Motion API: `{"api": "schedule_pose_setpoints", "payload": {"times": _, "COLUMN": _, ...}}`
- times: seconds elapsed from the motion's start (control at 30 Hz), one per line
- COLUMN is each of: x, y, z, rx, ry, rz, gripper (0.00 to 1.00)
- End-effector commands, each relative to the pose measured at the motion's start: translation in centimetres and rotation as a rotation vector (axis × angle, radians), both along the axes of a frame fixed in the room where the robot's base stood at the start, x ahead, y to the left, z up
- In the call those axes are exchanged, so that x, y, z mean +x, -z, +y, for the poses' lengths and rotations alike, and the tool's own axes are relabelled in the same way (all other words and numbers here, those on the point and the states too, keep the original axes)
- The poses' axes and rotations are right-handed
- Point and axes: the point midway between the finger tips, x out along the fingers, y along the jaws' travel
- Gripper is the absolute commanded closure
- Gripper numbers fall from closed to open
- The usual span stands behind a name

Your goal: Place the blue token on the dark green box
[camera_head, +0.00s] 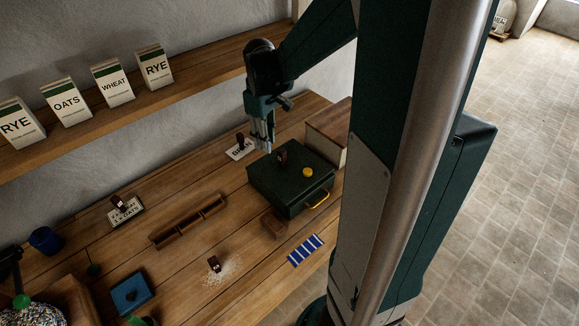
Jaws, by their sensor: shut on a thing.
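The dark green box (272,185) stands shut on the bench, with a yellow handle on its front. A yellow round token (308,172) and a dark brown stamp (283,158) are on its lid. My gripper (265,147) points down near the box's back left corner, its fingertips seeming a little above lid height. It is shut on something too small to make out. I see no blue token lying loose; whether it is between the fingertips I cannot tell.
A stamp on a white card (238,151) is just left of my gripper. A wooden crate (328,130) stands behind the box. A wooden rack (188,221), a striped blue card (305,250) and a blue pad (132,293) lie on the bench. A shelf (200,78) runs above.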

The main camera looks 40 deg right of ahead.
Motion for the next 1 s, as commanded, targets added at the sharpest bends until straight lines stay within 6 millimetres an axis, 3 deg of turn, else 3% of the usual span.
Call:
{"api": "schedule_pose_setpoints", "payload": {"times": 0.6, "x": -5.7, "y": -0.1, "z": -12.2, "rx": 0.000, "ry": 0.375, "rz": 0.001, "gripper": 0.84}}
{"api": "schedule_pose_setpoints", "payload": {"times": 1.0, "x": -9.3, "y": 0.0, "z": -17.4, "rx": 0.001, "ry": 0.553, "rz": 0.000, "gripper": 0.84}}
